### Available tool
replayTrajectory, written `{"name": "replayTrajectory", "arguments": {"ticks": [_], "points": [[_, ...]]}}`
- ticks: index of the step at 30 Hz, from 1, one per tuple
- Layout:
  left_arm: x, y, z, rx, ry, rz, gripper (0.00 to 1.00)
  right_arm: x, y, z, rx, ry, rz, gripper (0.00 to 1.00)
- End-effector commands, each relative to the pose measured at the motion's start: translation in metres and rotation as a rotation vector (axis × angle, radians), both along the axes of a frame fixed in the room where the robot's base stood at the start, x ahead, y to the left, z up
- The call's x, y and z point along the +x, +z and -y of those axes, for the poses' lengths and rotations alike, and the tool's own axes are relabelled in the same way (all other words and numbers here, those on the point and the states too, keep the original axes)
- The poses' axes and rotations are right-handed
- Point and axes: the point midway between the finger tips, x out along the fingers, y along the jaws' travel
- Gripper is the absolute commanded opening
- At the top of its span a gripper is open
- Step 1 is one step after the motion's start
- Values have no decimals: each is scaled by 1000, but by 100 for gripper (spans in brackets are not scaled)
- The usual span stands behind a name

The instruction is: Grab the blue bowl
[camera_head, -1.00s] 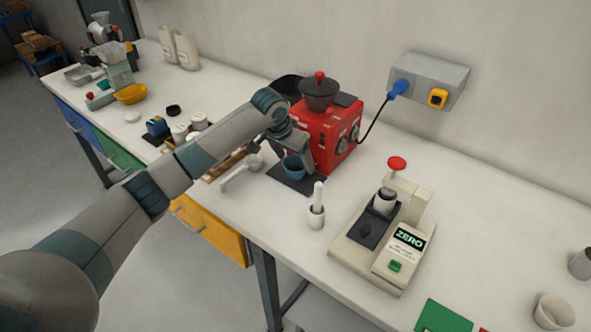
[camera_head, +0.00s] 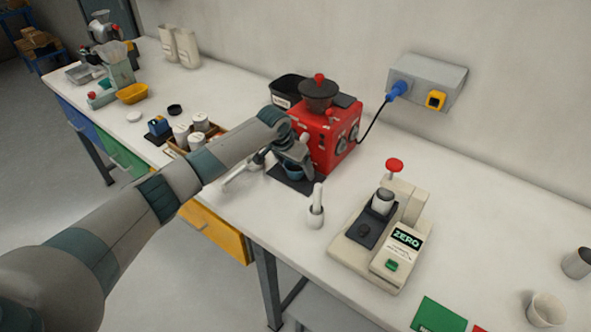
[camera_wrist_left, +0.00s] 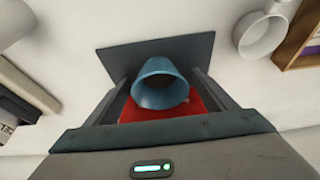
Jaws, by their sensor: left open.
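The blue bowl (camera_head: 293,173) stands on a dark mat (camera_head: 312,184) in front of the red machine. In the head view my left gripper (camera_head: 299,168) is over it and hides most of it. In the left wrist view the bowl (camera_wrist_left: 160,84) lies between the two open fingers of the left gripper (camera_wrist_left: 160,92), with a gap on each side. The left gripper is open and holds nothing. My right gripper is in neither view.
The red machine (camera_head: 328,135) stands right behind the bowl. A wooden tray with white jars (camera_head: 198,140) lies to the left. A scale-like device (camera_head: 385,235) stands further right.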

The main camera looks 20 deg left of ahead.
Motion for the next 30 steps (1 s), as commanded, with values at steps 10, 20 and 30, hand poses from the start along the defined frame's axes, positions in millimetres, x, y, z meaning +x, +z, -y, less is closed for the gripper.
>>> {"name": "replayTrajectory", "arguments": {"ticks": [10, 20, 30], "points": [[0, 0, 0, 0, 0, 0, 39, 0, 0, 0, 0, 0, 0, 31], [0, 1, 0, 0, 0, 1, 30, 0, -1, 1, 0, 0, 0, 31], [1, 24, 0, -1, -1, 5, 30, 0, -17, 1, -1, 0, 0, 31]]}}
